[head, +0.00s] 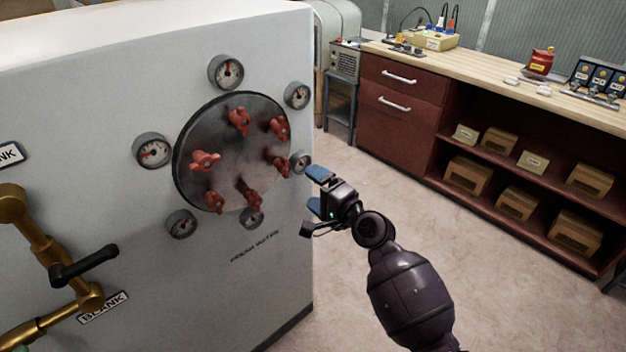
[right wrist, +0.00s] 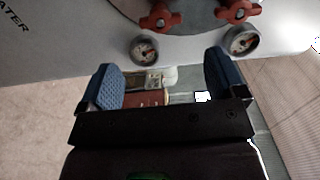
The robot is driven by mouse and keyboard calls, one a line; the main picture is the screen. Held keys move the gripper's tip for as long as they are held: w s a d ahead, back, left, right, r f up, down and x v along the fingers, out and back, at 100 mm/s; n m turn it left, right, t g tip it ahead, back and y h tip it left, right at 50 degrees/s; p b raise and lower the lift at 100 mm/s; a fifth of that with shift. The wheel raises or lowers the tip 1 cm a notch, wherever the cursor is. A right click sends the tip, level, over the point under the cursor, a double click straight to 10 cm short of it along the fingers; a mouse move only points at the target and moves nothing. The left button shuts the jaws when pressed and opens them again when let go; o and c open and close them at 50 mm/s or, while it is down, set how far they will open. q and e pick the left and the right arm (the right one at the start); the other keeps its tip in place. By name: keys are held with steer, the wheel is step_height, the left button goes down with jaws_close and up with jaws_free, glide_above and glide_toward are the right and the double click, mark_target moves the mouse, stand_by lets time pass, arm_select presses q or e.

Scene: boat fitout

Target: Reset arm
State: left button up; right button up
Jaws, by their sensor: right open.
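My right gripper (head: 318,191) is open and empty in the head view, in front of the right edge of a white tank cabinet (head: 60,110). Its two blue finger pads also show apart in the right wrist view (right wrist: 164,82), with nothing between them. A round metal plate (head: 228,130) on the cabinet carries several red valve handles (head: 205,160), and several gauges (head: 152,150) surround it. The gripper is to the right of the plate and appears apart from it. Two red handles (right wrist: 160,17) and two gauges (right wrist: 144,50) show beyond the fingers. My left gripper is not in view.
Brass pipework (head: 38,240) with a black lever (head: 85,264) is at the left of the cabinet. The floor (head: 420,190) between is clear.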

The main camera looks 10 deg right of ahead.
steer(key=s+d+f+n+t+h, duration=0.1)
steer(key=s+d+f+n+h, duration=0.5)
steer(key=s+d+n, duration=0.3)
steer(key=s+d+f+g+h, duration=0.1)
steer(key=s+d+f, duration=0.3)
steer(key=s, duration=0.4)
steer(key=s+d+f+n+g+h, duration=0.1)
steer(key=s+d+f+g+h, duration=0.1)
steer(key=s+d+f, duration=0.2)
steer(key=s+d+f+n+g+h, duration=0.1)
steer(key=s+d+f, duration=0.3)
steer(key=s+f, duration=0.3)
steer(key=s, duration=0.5)
steer(key=shift+s+f+h, duration=0.15)
steer(key=shift+f+h, duration=0.25)
